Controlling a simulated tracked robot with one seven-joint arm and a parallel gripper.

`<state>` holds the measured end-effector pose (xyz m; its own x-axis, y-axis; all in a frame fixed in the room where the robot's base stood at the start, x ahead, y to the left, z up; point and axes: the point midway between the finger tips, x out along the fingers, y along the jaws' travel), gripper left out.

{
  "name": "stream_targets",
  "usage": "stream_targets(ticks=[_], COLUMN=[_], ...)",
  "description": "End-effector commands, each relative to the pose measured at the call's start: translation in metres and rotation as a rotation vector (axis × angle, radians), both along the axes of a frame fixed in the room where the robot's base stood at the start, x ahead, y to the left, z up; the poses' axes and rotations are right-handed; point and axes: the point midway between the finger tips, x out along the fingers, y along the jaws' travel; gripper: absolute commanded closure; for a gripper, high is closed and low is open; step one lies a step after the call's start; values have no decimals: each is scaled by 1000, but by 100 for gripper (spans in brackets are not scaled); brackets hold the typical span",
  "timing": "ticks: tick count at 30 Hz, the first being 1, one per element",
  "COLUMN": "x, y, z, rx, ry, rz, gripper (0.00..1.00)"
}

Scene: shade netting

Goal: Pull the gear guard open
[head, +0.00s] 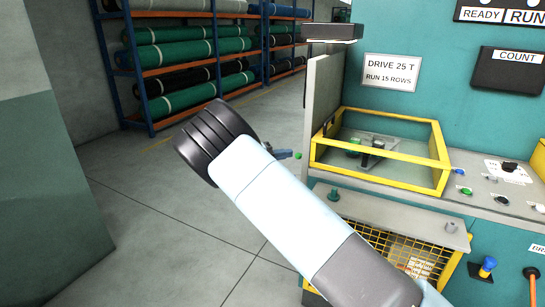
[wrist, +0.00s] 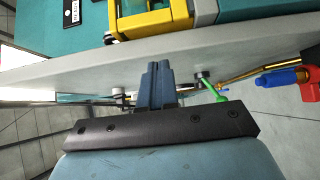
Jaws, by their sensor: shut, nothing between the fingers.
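A yellow-framed mesh guard (head: 395,250) is on the machine front, below the counter, with a partly readable label. It looks closed against the machine, and my arm hides its left side. I take it for the gear guard. My gripper (head: 288,154) is left of the counter, mostly behind my pale blue arm, with only its blue fingers showing. In the wrist view, the blue fingers (wrist: 158,72) are together and empty, close to the edge of a grey slab (wrist: 60,72). A small green part (wrist: 213,91) is just right of them, apart from them.
A yellow open frame (head: 385,155) stands on the counter, with an upright grey panel (head: 322,95) at its left. Racks of rolls (head: 190,65) stand behind. The floor at left is clear.

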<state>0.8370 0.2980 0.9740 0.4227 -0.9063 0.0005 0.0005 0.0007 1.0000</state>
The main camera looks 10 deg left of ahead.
Motion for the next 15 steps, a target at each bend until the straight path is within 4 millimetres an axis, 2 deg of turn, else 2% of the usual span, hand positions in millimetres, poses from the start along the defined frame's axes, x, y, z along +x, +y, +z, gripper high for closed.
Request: stream_targets(ticks=[3,6,15], x=[9,3,-5], y=[-20,-33,-54], z=[0,1,0], rx=[0,0,1], ry=[1,1,0], rz=[-3,-1,0], gripper=[100,100,100])
